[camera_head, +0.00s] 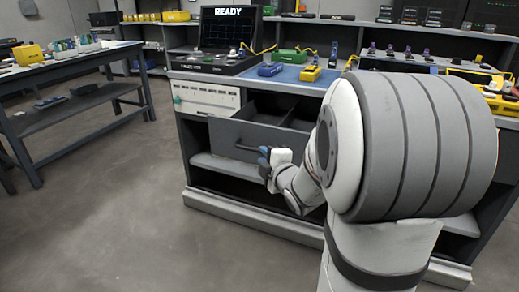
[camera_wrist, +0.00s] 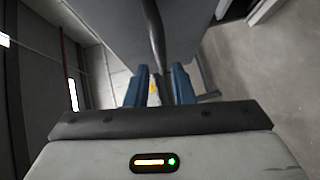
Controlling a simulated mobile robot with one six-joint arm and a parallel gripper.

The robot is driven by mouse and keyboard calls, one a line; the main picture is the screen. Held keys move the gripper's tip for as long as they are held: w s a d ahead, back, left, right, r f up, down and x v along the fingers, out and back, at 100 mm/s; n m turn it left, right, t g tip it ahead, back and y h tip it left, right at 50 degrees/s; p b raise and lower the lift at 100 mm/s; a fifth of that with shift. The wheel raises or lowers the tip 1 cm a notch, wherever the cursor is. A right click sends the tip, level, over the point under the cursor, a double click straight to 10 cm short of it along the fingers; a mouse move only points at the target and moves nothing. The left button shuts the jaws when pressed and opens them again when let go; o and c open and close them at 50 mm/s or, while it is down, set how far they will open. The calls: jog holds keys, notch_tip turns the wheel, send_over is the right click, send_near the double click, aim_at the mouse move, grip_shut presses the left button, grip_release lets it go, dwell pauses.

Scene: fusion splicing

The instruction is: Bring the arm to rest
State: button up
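My gripper (camera_head: 265,162) is low in front of the workbench, at the handle of a pulled-out grey drawer (camera_head: 262,135). In the wrist view its two blue fingers (camera_wrist: 159,78) stand apart, with a gap between them. The dark drawer handle (camera_wrist: 156,35) runs toward this gap, and its near end lies between the fingertips. I see no firm grip on it, and contact cannot be told. The dark handle (camera_head: 245,148) also shows in the head view, just left of the gripper. The drawer's visible inside looks empty, with a divider; my arm hides its right part.
The workbench holds a splicer with a READY screen (camera_head: 229,28), a blue mat (camera_head: 290,73) with small devices, and a rack of connectors (camera_head: 425,60). A side table (camera_head: 65,65) stands at the left. The floor (camera_head: 130,215) between them is clear.

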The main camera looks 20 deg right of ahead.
jog(key=shift+s+r, duration=0.1)
jog(key=shift+s, duration=0.7)
jog(key=shift+r, duration=0.1)
jog(key=s+a+r+m+g+h+p, duration=0.1)
jog(key=s+r+m+g+p, duration=0.25)
jog(key=r+p, duration=0.55)
jog(key=s+a+r+m+g+h+p, duration=0.1)
jog(key=s+r+m+g+h+p, duration=0.15)
jog(key=r+m+p, duration=0.55)
jog(key=s+a+r+m+g+y+p, duration=0.1)
jog(key=s+a+r+m+g+p, duration=0.1)
jog(key=s+a+r+g+p, duration=0.2)
jog(key=s+a+r+m+g+y+p, duration=0.2)
jog(key=s+a+r+m+g+p, duration=0.1)
jog(key=s+r+p, duration=0.7)
jog(key=s+a+p, duration=0.1)
jog(key=s+p, duration=0.2)
jog(key=p, duration=0.2)
jog(key=shift+s+a+g+p, duration=0.25)
jog(key=shift+a+g+p, duration=0.05)
jog(key=shift+a+g, duration=0.1)
